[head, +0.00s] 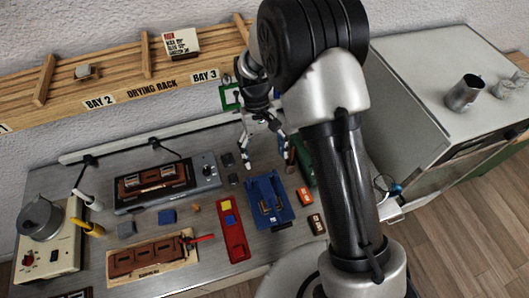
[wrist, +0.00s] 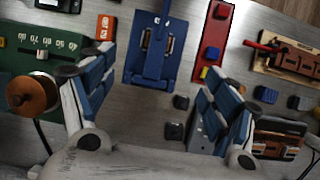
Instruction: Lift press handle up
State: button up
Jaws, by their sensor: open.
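The blue press (head: 270,203) lies on the grey workbench, in the middle right of the head view. In the wrist view the blue press (wrist: 133,62) is at the top centre. Its narrow blue handle (wrist: 155,64) runs along the middle, between two pale slots; I cannot tell how far it is raised. My gripper (head: 266,159) is open and empty, above the bench just behind the press. In the wrist view its two blue-padded fingers (wrist: 155,72) stand wide apart, with the press beyond and between them. They do not appear to touch it.
A green dial device (wrist: 40,45) is left of the press in the wrist view. Small dark blocks (head: 228,160) lie near my gripper. A grey machine (head: 205,180) stands farther left.

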jog(key=v, duration=1.2)
dwell(0.3)
